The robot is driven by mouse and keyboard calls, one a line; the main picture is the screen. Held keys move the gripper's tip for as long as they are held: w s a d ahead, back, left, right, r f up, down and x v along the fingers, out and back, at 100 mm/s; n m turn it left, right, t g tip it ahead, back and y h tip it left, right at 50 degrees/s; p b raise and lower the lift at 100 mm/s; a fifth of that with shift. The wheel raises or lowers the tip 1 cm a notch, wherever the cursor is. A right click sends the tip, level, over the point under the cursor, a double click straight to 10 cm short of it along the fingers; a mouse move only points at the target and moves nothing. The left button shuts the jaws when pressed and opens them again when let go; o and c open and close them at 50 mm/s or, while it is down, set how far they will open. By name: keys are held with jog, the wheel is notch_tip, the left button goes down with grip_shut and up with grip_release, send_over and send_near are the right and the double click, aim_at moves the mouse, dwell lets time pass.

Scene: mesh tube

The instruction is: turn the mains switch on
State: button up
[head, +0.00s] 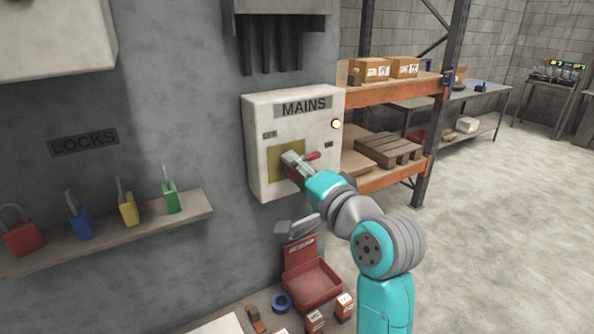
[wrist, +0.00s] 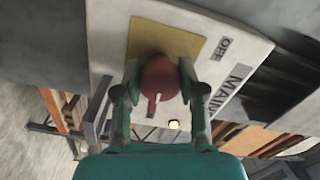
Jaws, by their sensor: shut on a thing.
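The white MAINS box (head: 256,150) hangs on the grey wall, with a yellow plate (head: 272,166) on its front. The red switch handle (head: 313,156) points right in the head view, toward the right-hand label (head: 328,144), which is too small to read. The OFF label (head: 269,134) is at the left. My gripper (head: 294,162) is at the plate, partly covering the switch. In the wrist view, my gripper (wrist: 160,76) is shut on the red switch handle (wrist: 159,80), a finger on each side. The lamp (head: 336,124) on the box glows yellow.
A shelf (head: 120,231) with several coloured padlocks sticks out at the left. A red SCRAP bin (head: 318,283) and small items lie below my arm. An orange rack (head: 382,92) stands behind right. The floor at the right is clear.

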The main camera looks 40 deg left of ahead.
jog(key=shift+m, duration=0.7)
jog(key=o, duration=1.2)
jog(key=shift+c, duration=0.2)
jog(key=v, duration=1.2)
jog(key=shift+f, duration=0.2)
